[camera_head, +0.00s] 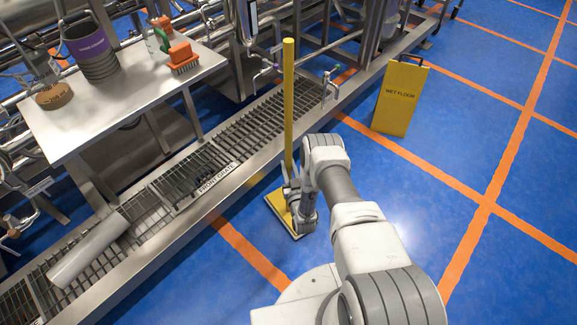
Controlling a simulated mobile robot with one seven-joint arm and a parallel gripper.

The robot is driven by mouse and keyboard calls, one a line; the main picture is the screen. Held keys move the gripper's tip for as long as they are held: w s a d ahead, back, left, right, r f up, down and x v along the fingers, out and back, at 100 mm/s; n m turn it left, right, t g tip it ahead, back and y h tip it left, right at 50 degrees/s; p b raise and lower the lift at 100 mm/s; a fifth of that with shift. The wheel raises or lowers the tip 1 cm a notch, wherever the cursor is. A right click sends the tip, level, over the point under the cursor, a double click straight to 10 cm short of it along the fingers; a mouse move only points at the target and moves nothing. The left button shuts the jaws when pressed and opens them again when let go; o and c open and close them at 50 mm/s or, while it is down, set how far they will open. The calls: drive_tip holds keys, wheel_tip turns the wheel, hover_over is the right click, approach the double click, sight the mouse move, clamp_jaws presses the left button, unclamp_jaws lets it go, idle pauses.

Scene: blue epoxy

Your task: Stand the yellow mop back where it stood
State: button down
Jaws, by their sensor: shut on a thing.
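The yellow mop (288,105) stands about upright in the head view, with its long pole rising in front of the metal grate. Its flat yellow head (282,212) is at floor level on the blue floor, beside the edge of the grate channel. My gripper (291,186) is shut on the lower part of the pole, a little above the mop head. My wrist hides part of the head and the finger tips are small in the picture. I cannot tell whether the head touches the floor.
A floor grate (205,160) labelled "FRONT GRATE" runs diagonally, with a pale cylinder (88,250) lying on it. A steel table (120,88) holds a dark container, an orange brush and a bottle. A yellow wet floor sign (400,97) stands right.

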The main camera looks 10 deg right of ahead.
drive_tip(key=shift+w+f, duration=0.1)
drive_tip(key=shift+f, duration=0.4)
idle(0.8)
drive_tip(key=c, duration=0.6)
unclamp_jaws()
drive_tip(key=shift+o, duration=0.2)
drive_tip(key=shift+f, duration=0.2)
drive_tip(key=shift+s, duration=0.2)
drive_tip(key=shift+s, duration=0.1)
